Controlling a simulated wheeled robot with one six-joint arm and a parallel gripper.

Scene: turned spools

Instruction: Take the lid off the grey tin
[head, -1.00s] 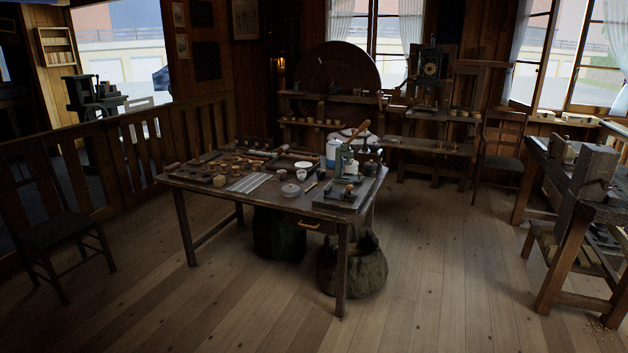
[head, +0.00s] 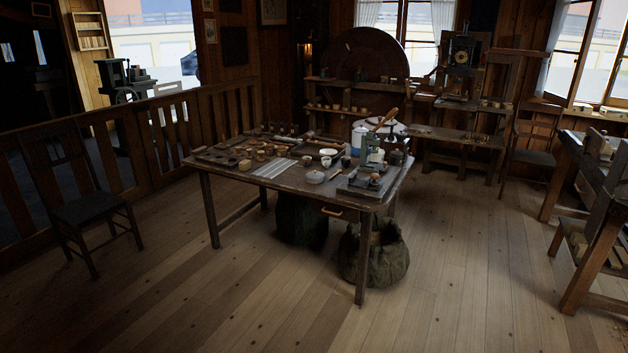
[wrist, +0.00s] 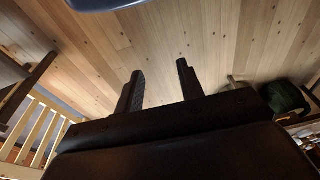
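A small round grey lidded container (head: 315,177), which looks like the grey tin, stands near the front edge of the wooden table (head: 290,185) in the head view. Its lid appears to be on; at this size I cannot make out detail. My gripper (wrist: 160,69) shows in the wrist view with its two fingers apart and nothing between them. It is over bare floor, away from the table. The tin is not seen in the wrist view, and my gripper is not seen in the head view.
The table is crowded with bowls, wooden parts and tools. A grey-green metal device (head: 372,158) stands right of the tin, with a blue-and-white container (head: 360,136) behind. Sacks (head: 374,255) lie underneath. A chair (head: 88,205) stands left; a workbench (head: 597,225) right. The floor in front is clear.

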